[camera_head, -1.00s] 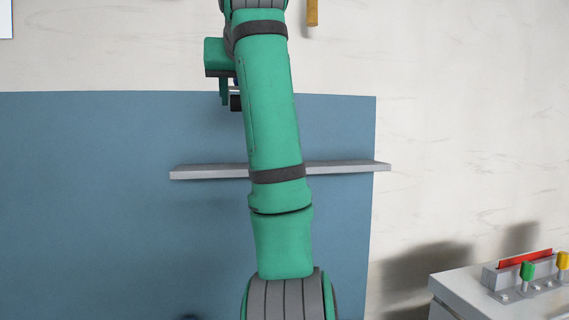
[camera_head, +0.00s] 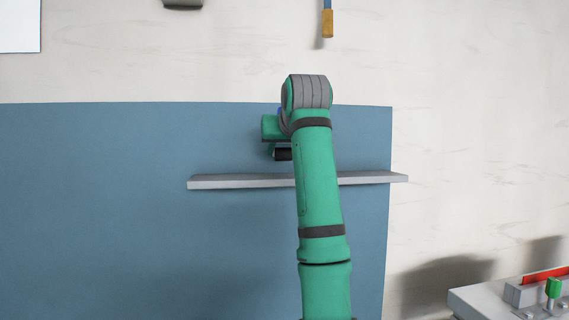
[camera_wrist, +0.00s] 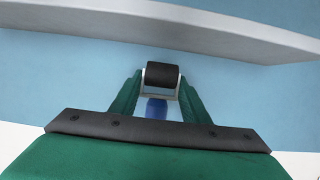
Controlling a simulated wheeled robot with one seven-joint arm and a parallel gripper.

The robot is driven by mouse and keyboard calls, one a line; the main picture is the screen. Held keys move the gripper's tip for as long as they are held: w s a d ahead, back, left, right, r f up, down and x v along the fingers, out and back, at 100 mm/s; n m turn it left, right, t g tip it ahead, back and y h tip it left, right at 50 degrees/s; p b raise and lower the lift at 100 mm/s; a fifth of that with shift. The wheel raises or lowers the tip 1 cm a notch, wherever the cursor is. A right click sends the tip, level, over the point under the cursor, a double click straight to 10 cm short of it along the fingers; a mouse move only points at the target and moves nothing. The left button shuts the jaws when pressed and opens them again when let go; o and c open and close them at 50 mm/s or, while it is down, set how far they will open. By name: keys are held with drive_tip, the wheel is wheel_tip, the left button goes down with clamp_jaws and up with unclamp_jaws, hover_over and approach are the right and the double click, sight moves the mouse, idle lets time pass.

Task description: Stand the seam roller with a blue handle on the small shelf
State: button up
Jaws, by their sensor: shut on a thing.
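The seam roller has a black roller in a pale metal frame and a blue handle. In the wrist view, the seam roller (camera_wrist: 161,75) is between the fingers of my gripper (camera_wrist: 159,88), which is shut on it. The handle points back toward the palm and is partly hidden. In the head view, the black roller (camera_head: 283,154) shows just above the shelf line, beside my arm. The small shelf (camera_head: 235,182) is a thin grey board, its middle hidden by my arm. In the wrist view the shelf (camera_wrist: 190,27) crosses the top, apart from the roller in the picture.
A blue panel (camera_head: 100,200) covers the wall behind the shelf. The visible shelf top looks bare. A grey cabinet (camera_head: 475,300) with a red and green fixture stands at lower right. A tool with a wooden handle (camera_head: 327,24) hangs on the wall above.

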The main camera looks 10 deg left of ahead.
sight(285, 159)
drive_tip(key=shift+w+f, duration=0.2)
drive_tip(key=shift+f, duration=1.6)
drive_tip(key=shift+f, duration=0.15)
drive_tip(key=o, duration=1.2)
drive_tip(key=shift+r, duration=0.2)
drive_tip(key=v, duration=1.2)
